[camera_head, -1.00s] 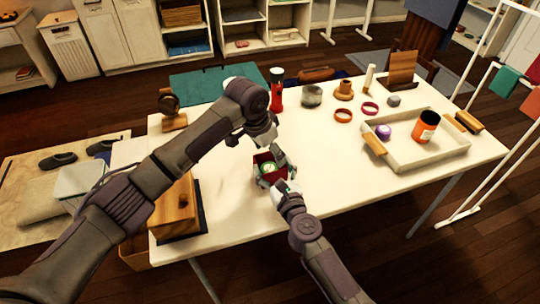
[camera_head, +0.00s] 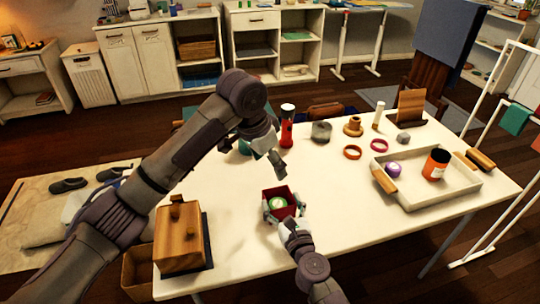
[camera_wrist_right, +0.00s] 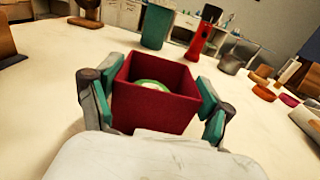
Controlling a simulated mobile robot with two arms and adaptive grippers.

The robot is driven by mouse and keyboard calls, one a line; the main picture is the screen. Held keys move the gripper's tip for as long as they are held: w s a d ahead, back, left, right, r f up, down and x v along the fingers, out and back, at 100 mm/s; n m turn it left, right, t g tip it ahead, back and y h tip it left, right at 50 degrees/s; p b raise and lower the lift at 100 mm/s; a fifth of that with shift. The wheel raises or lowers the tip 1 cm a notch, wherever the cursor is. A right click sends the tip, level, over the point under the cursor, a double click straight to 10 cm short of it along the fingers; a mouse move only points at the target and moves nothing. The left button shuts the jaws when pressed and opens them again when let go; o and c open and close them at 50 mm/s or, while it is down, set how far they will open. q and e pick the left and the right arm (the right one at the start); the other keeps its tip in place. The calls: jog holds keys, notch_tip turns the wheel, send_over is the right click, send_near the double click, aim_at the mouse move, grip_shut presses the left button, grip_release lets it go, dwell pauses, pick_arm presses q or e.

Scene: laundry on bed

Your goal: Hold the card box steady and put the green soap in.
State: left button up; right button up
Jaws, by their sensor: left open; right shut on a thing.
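The red card box (camera_head: 290,190) stands upright and open-topped on the table. It also shows in the right wrist view (camera_wrist_right: 155,112). The green soap (camera_head: 279,203), round with a pale top, lies inside the box; in the right wrist view its upper edge (camera_wrist_right: 153,85) shows over the box's near wall. My right gripper (camera_head: 284,212) is shut on the box, with a green-padded finger against each side. My left gripper (camera_head: 278,162) is open and empty, above and behind the box, apart from it.
A white tray (camera_head: 432,196) with an orange jar (camera_head: 435,165) and a purple ball (camera_head: 393,168) stands right. A red torch (camera_head: 287,130), grey pot (camera_head: 321,131) and rings (camera_head: 352,152) stand behind. A wooden box (camera_head: 180,240) is left. Bare table lies between.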

jog(key=o, duration=1)
